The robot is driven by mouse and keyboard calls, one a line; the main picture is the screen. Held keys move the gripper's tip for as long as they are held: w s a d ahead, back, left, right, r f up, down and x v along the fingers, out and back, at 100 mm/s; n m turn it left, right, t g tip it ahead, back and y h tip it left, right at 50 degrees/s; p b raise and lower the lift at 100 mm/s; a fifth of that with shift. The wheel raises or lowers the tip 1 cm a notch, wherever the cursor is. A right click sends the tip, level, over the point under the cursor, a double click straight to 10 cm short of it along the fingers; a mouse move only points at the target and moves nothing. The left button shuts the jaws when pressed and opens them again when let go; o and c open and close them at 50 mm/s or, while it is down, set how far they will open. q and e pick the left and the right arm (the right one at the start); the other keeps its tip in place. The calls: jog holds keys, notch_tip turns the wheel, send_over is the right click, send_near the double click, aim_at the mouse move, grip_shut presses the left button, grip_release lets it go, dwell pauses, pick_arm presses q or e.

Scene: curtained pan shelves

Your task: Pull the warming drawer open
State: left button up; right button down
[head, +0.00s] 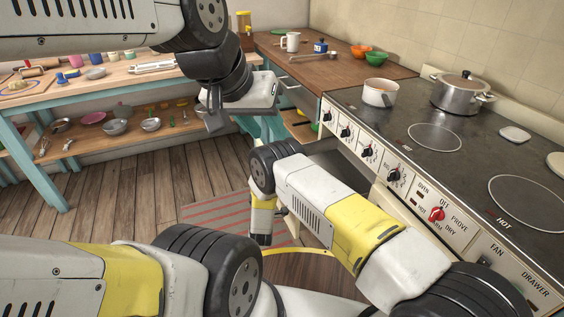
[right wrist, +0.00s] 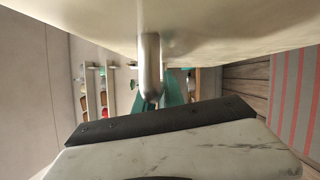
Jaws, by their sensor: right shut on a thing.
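In the right wrist view a cream panel (right wrist: 230,25), which looks like the warming drawer's front, fills the top. A metal bar handle (right wrist: 149,60) stands out from it. My right gripper (right wrist: 150,98) is shut on the handle; its dark edge and pale body fill the bottom of that view. In the head view my right arm reaches down in front of the stove (head: 437,215), hiding the drawer front and most of the right gripper. I cannot tell how far the drawer is out. My left gripper (head: 240,108) hangs empty above the floor, away from the stove; its jaw gap is unclear.
A white pot (head: 380,92) and a lidded steel pot (head: 463,91) stand on the stove top. A wooden counter (head: 340,66) with a mug and bowls adjoins it. A teal-legged table (head: 48,165) stands at the left. The striped mat (head: 215,208) and wooden floor between look clear.

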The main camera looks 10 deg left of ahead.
jog(key=shift+s+a+f, duration=0.1)
jog(key=shift+s+a, duration=0.05)
jog(key=shift+s, duration=0.05)
jog(key=c, duration=1.4)
grip_release()
jog(key=shift+c, duration=0.2)
jog(key=shift+w, duration=0.1)
jog(key=v, duration=0.7)
jog(key=shift+s, duration=0.4)
